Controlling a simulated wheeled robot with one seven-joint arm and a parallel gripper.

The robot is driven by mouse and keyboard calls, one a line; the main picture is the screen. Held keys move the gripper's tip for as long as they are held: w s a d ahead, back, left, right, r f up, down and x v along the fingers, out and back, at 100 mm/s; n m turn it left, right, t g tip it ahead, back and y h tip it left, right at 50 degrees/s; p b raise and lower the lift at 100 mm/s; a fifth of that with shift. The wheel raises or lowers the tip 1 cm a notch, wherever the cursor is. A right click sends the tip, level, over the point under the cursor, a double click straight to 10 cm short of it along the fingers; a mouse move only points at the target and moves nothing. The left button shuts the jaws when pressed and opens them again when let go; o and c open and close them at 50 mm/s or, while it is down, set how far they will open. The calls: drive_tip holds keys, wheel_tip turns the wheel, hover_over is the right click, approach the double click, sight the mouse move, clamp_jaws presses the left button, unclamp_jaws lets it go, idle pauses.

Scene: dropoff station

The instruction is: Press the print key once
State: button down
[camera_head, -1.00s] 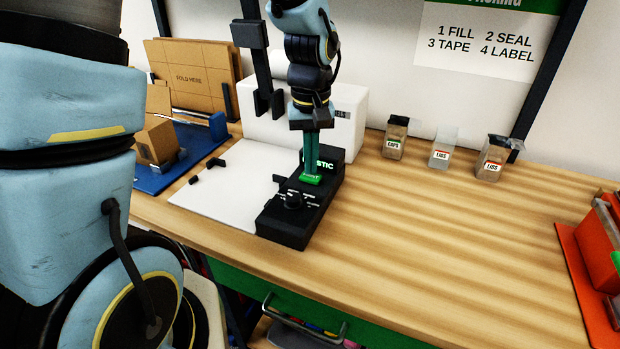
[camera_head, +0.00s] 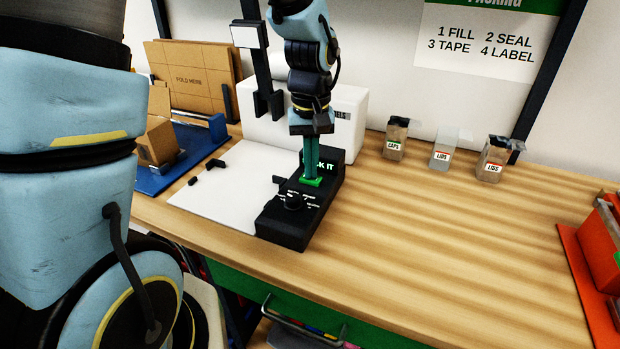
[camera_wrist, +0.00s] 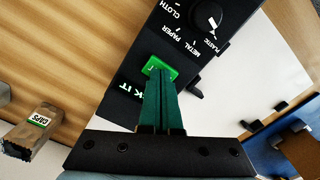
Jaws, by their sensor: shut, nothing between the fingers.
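The green print key (camera_head: 313,183) is on the top face of a black device (camera_head: 285,228) on the table. It also shows in the wrist view (camera_wrist: 160,66). My gripper (camera_head: 310,178) is shut and empty, pointing down. Its green fingertips (camera_wrist: 158,82) are at the key and seem to touch it, covering part of it. The lit display (camera_head: 327,165) behind the key reads "...CK IT", its left part hidden by the fingers. A round dial (camera_head: 292,201) sits in front, with labels such as cloth, paper, metal and plastic around it.
A white box (camera_head: 350,103) stands behind the device, beside a dark post with a small white panel (camera_head: 248,36). Small jars (camera_head: 395,140) stand at the back. A blue tray (camera_head: 190,160) is left, an orange bin (camera_head: 602,240) right.

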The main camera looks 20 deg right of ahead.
drive_tip(key=shift+r+p, duration=2.9)
drive_tip(key=shift+r, duration=0.6)
drive_tip(key=w+a+r+n+t, duration=0.1)
drive_tip(key=a, duration=2.4)
drive_tip(key=shift+w+a+r+t, duration=0.15)
drive_tip(key=shift+r+t, duration=0.15)
drive_tip(key=shift+r, duration=0.05)
